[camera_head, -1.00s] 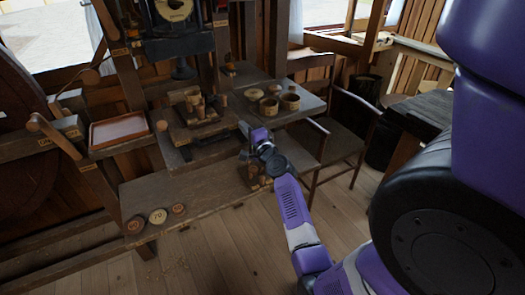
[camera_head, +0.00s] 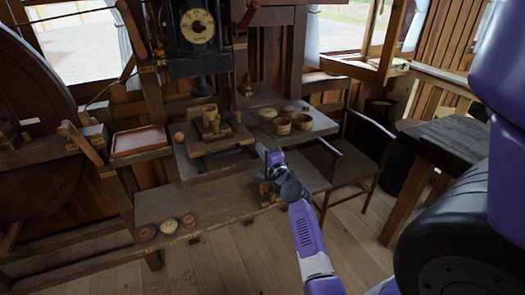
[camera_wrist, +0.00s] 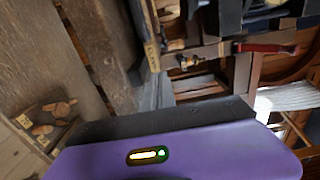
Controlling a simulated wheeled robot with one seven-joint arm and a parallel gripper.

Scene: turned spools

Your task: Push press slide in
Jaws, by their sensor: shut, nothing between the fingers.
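The press (camera_head: 192,55) is a dark frame with a round dial (camera_head: 197,26) and a ram (camera_head: 203,86) hanging below it. Under the ram is the press slide (camera_head: 232,137), a dark wooden board carrying small turned wooden pieces (camera_head: 212,122). It appears to stick out toward the front of the bench, over dark rails. My gripper (camera_head: 262,150) is shut and empty, just right of and in front of the slide. I cannot tell whether it touches. In the wrist view my purple gripper body fills the bottom, and the slide is not clearly identifiable.
Wooden bowls (camera_head: 281,126) stand on the bench's right side. A reddish tray (camera_head: 139,140) is at left. A small wooden stand (camera_head: 265,193) sits below my wrist. A chair (camera_head: 350,160) and dark table (camera_head: 452,145) are at right.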

